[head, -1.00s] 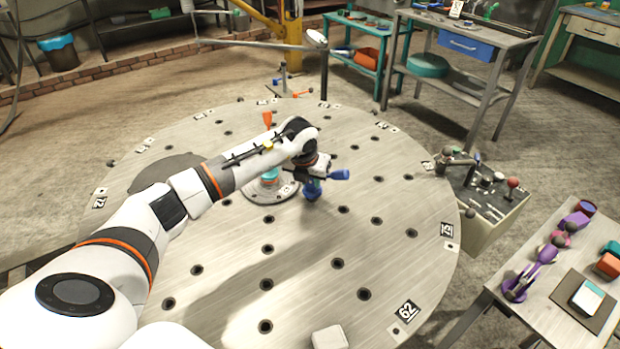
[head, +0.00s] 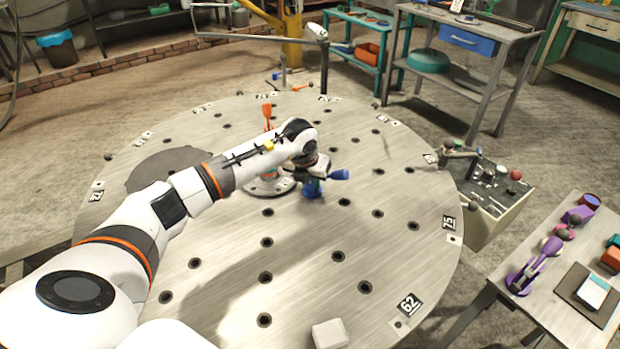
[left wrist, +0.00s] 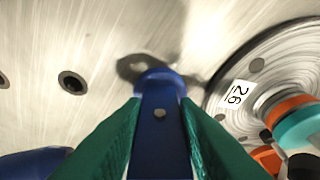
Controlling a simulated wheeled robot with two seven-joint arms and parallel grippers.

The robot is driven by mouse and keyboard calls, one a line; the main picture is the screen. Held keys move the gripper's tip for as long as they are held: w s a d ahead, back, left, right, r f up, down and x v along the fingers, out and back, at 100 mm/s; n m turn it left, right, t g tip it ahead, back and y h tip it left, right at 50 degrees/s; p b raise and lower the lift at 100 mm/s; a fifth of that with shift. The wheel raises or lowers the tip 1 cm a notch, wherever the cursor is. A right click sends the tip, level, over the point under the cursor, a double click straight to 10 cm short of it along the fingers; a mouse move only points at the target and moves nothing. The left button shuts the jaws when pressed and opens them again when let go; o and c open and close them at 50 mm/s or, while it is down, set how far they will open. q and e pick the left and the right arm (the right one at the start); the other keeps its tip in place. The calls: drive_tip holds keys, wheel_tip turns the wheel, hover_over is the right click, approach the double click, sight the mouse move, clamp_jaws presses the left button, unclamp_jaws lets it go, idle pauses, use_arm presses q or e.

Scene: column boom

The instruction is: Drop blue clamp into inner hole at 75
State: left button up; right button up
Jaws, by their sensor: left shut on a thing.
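The blue clamp (head: 312,188) is in my left gripper (head: 316,172), beside the central hub over the round table (head: 220,270). Its blue handle (head: 340,174) points right. In the left wrist view, my green fingers (left wrist: 160,130) are shut on both sides of the blue clamp (left wrist: 158,112). A shadow lies around its far end; I cannot tell whether it touches the table or what is under it. The 75 label (head: 448,223) is on the table's right rim, with an outer hole (head: 413,226) and another hole (head: 378,213) inward. My right gripper is out of view.
The hub disc (left wrist: 237,93) carries a 26 label and orange and teal parts. An orange clamp (head: 267,113) stands behind my arm. A control box (head: 490,205) stands beyond the right rim, and a side table holds a purple clamp (head: 525,272).

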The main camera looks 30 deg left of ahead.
use_arm(q)
drive_tip(key=shift+r, duration=0.15)
drive_tip(key=o, duration=0.7)
drive_tip(key=shift+r, duration=0.1)
drive_tip(key=shift+r, duration=0.1)
drive_tip(key=shift+w+r+p, duration=0.1)
drive_tip(key=shift+r+p, duration=0.65)
drive_tip(key=shift+r, duration=0.25)
drive_tip(key=shift+r+p, duration=0.45)
drive_tip(key=shift+r, duration=0.25)
wheel_tip(320, 180, up, 4)
drive_tip(key=shift+f+p, duration=0.15)
drive_tip(key=shift+p, duration=1.1)
drive_tip(key=shift+o, duration=0.5)
